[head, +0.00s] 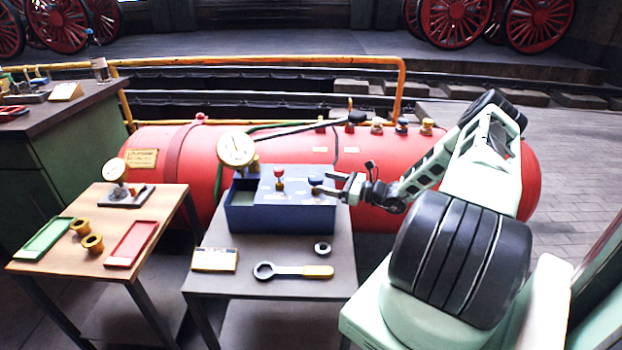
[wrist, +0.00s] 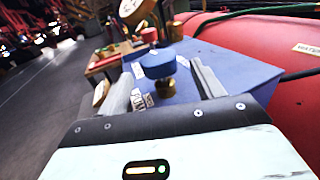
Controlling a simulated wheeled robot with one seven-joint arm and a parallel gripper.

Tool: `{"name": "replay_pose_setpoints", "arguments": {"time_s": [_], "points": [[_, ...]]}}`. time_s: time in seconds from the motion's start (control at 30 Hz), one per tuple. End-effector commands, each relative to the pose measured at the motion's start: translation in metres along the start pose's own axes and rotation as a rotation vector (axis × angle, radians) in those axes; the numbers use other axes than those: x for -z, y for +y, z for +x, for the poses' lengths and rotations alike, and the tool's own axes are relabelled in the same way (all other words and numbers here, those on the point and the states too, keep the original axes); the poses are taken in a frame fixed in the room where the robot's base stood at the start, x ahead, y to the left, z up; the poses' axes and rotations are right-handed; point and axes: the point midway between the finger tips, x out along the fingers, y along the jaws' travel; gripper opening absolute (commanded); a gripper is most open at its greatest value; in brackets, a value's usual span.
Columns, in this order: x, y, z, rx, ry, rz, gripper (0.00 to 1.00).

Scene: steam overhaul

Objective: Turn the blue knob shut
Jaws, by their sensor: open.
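The blue knob (wrist: 161,63) stands on a brass stem on top of the blue box (wrist: 228,68). In the head view the blue knob (head: 315,181) is near the right end of the blue box (head: 280,218). My gripper (head: 330,187) reaches in from the right at the knob's height. In the wrist view my gripper (wrist: 164,88) is open, with one finger on each side of the knob and its stem. I see a gap on both sides; whether a finger touches the stem I cannot tell. A red knob (head: 279,172) stands to the left, also seen in the wrist view (wrist: 149,35).
A round gauge (head: 236,149) rises behind the box's left end. A wrench (head: 292,271), a nut (head: 322,248) and a card (head: 214,260) lie in front of the box on the grey table (head: 240,287). A red tank (head: 400,152) lies behind.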

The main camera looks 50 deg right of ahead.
Motion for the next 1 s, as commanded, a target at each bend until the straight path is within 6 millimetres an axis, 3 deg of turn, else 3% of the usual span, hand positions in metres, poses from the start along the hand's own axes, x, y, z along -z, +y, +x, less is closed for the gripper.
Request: {"name": "replay_pose_setpoints", "arguments": {"time_s": [0.1,0.3,0.77,0.9,0.93,1.0], "points": [[-0.001,0.001,0.025,-0.003,-0.001,0.000,0.67],[0.000,0.000,0.052,-0.002,0.000,0.000,0.67],[0.000,0.000,0.063,0.000,0.000,0.000,0.67],[0.000,0.000,0.063,-0.001,0.000,0.000,0.28],[0.000,0.000,0.063,-0.001,0.000,0.000,0.22],[0.000,0.000,0.063,-0.001,0.000,0.000,0.22]]}}
